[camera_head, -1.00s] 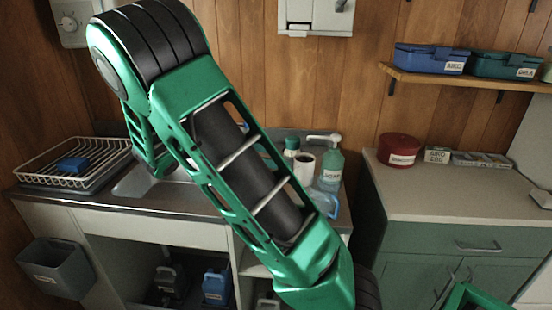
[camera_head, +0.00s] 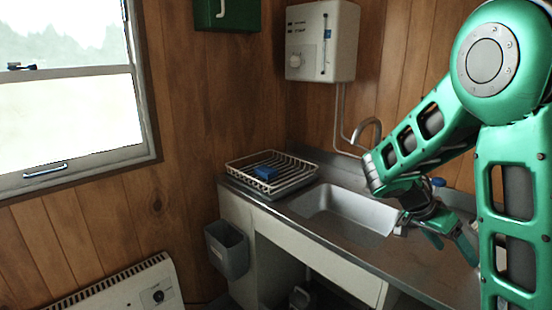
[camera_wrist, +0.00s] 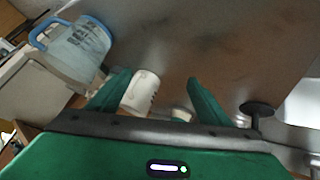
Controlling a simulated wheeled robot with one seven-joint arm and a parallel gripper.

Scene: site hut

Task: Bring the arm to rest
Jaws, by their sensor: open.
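My green arm fills the right side of the head view, bent at the elbow. My gripper (camera_head: 454,246) hangs over the counter to the right of the sink (camera_head: 345,212). In the wrist view my gripper (camera_wrist: 157,92) has its two green fingers spread apart. No object is held between them. A white cup (camera_wrist: 141,92) shows beyond the fingers, nearer the left one. Part of the counter near the gripper is hidden behind my arm in the head view.
A clear jug with a blue rim (camera_wrist: 75,50) stands left of the fingers in the wrist view. A dish rack (camera_head: 300,181) with a blue item sits left of the sink. A grey bin (camera_head: 228,252) hangs on the cabinet side. A heater (camera_head: 125,290) stands below the window.

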